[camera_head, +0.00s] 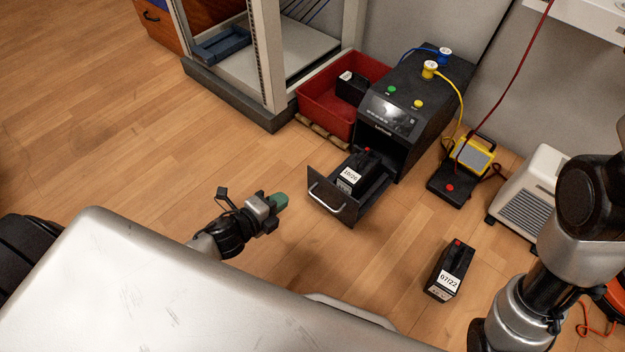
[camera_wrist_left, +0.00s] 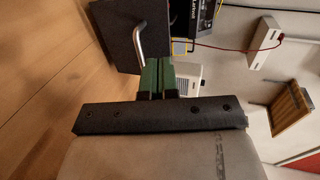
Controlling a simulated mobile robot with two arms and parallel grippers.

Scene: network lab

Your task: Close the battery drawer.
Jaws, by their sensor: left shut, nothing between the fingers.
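The battery drawer (camera_head: 331,204) is pulled out of the front of the black UPS unit (camera_head: 416,105). It has a dark front panel with a silver bar handle. A black battery (camera_head: 350,176) with a white label stands in it. My left gripper (camera_head: 280,201) is shut and empty, with green fingertips, a short way to the left of the drawer front. In the left wrist view, the shut fingertips (camera_wrist_left: 158,76) appear close to the silver handle (camera_wrist_left: 139,42); I cannot tell whether they touch. My right gripper is not in view; only my right arm shows at the right.
A second battery (camera_head: 449,270) stands on the floor to the right. A red bin (camera_head: 326,100) with a black battery is left of the unit. A yellow device (camera_head: 474,154) and a white box (camera_head: 530,185) are right of it. Floor before the drawer is clear.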

